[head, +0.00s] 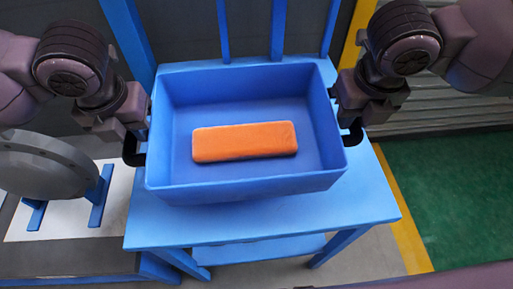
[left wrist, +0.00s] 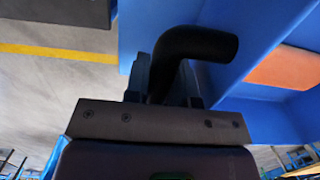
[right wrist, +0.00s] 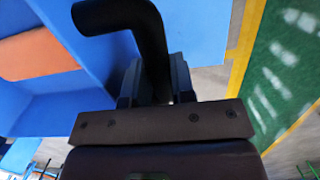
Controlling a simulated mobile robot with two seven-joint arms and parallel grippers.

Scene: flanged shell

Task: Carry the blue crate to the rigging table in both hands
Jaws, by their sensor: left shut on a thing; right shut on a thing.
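The blue crate (head: 245,186) is in the middle of the head view, over a blue table or stand (head: 290,222). I cannot tell whether it rests on the top or hangs just above it. An orange block (head: 245,141) lies flat inside on the crate's floor. My left gripper (head: 136,140) is shut on the black handle at the crate's left side; the handle shows in the left wrist view (left wrist: 195,45). My right gripper (head: 350,122) is shut on the black handle at the right side, which also shows in the right wrist view (right wrist: 125,15).
A grey round flanged part (head: 40,165) stands on a blue cradle over a white sheet at the left. Blue upright bars (head: 278,30) rise behind the crate. Green floor (head: 455,190) with a yellow line lies at the right.

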